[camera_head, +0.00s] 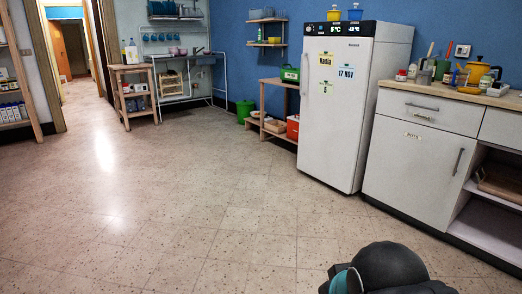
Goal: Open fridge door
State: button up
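The white fridge (328,145) stands upright against the blue wall, right of the middle, with its front facing the open floor. Its door appears shut. A grey vertical handle (304,74) is on the left side of the door. Paper notes with writing are on the upper door, and a dark display panel runs along the top. A black rounded part of my arm with a teal band shows at the bottom right, well apart from the fridge. My gripper's fingers are not in view.
A white counter cabinet (418,150) with jars and utensils on top stands right of the fridge. A wooden shelf unit (263,105) and a green bin (244,110) stand to its left. A wooden stand (134,95) is farther back. The tiled floor (190,200) in front is clear.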

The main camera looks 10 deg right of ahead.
aim_at(334, 76)
jog(key=z, duration=0.65)
jog(key=i, duration=3.8)
jog(key=u, duration=1.2)
jog(key=i, duration=0.7)
jog(key=u, duration=0.35)
